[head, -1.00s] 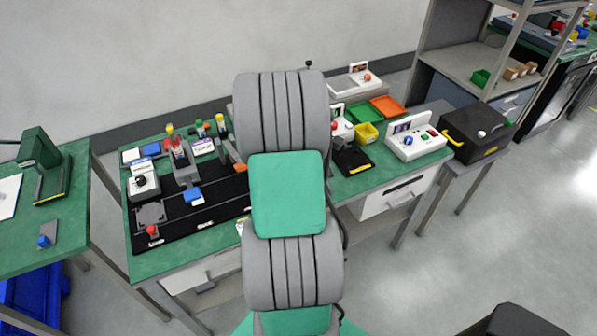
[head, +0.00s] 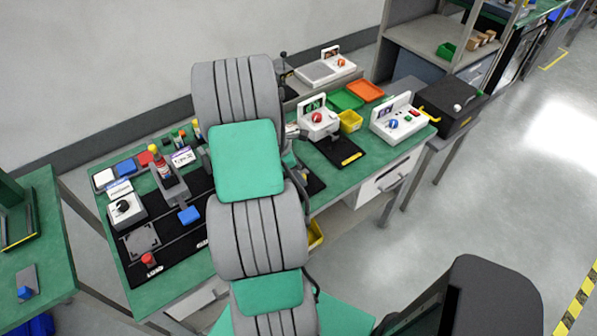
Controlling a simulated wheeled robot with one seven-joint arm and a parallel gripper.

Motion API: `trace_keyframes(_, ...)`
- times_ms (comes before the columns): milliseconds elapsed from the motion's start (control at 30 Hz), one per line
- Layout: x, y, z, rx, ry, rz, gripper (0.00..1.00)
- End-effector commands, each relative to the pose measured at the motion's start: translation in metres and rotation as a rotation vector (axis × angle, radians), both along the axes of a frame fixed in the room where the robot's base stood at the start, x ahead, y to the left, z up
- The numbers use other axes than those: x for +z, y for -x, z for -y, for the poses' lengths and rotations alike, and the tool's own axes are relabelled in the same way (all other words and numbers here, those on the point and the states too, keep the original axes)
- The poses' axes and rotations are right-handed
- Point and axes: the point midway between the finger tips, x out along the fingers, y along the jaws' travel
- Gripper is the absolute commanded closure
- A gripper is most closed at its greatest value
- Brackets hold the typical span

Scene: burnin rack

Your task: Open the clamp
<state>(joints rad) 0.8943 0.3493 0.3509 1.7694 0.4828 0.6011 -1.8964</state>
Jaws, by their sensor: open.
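I cannot make out for sure which thing is the clamp. On the black mat (head: 190,243) at the left of the green bench stands a grey upright fixture (head: 172,187) with a red and yellow top. A blue block (head: 189,215) is beside it. A small red-topped part (head: 148,259) sits at the mat's front edge beside a flat grey plate (head: 141,239). My own arm stands across the middle of the view and hides part of the bench. My gripper is hidden behind it.
A white box with a black knob (head: 124,209) is at the mat's left. The floor at right is open.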

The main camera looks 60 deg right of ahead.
Motion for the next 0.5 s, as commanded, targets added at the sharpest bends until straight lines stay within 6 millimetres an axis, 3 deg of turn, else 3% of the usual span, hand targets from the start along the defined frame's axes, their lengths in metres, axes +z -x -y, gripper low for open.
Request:
trace_keyframes(300, -0.0074, 0.0035, 0.0028, -0.004, 0.001, 0.002, 0.53)
trace_keyframes(500, -0.0073, 0.0040, 0.0029, -0.005, 0.001, 0.001, 0.69)
